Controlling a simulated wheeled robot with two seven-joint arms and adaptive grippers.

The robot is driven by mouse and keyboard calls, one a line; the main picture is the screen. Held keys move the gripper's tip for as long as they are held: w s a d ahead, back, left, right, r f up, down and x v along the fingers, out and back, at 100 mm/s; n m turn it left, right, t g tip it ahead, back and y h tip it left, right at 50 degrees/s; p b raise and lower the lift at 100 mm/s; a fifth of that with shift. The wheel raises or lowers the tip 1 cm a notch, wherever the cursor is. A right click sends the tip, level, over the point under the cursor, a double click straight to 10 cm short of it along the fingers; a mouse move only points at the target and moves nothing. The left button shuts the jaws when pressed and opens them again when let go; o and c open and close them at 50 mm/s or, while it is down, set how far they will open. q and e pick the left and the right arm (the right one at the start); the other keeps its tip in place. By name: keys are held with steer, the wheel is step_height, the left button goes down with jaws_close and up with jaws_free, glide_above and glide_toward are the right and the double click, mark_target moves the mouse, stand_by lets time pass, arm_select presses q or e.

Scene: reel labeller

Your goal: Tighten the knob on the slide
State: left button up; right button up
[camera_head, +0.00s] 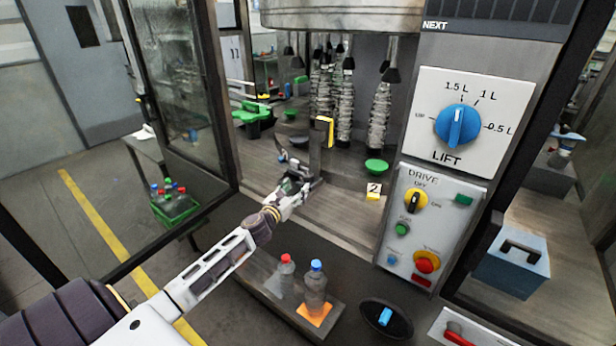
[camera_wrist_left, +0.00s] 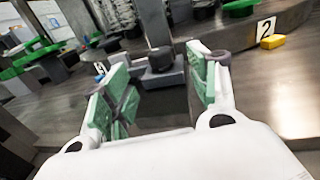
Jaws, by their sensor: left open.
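The slide (camera_head: 316,158) is an upright grey piece with a yellow top, standing on the machine deck. In the left wrist view, a dark grey round knob (camera_wrist_left: 161,59) sits on the grey slide block (camera_wrist_left: 163,78). My left gripper (camera_head: 297,178) is at the foot of the slide and hides the knob in the head view. In the left wrist view, the gripper (camera_wrist_left: 160,80) is open, with its green pads on either side of the knob's line. The knob appears just beyond the pads; I cannot tell whether they touch it. My right gripper is not in view.
A number 2 marker (camera_head: 374,190) stands right of the slide, near a green disc (camera_head: 376,166). The control panel (camera_head: 425,225) rises at the right. Two bottles (camera_head: 315,285) stand on a front shelf. A glass door (camera_head: 178,90) is open at the left.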

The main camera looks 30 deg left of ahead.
mark_target(305, 179)
arm_select(q)
steer(key=shift+w+a, duration=0.2)
steer(key=shift+w, duration=2.3)
steer(key=shift+w+a, duration=0.15)
steer(key=shift+w, duration=2.35)
steer(key=shift+c, duration=0.3)
steer(key=c, duration=1)
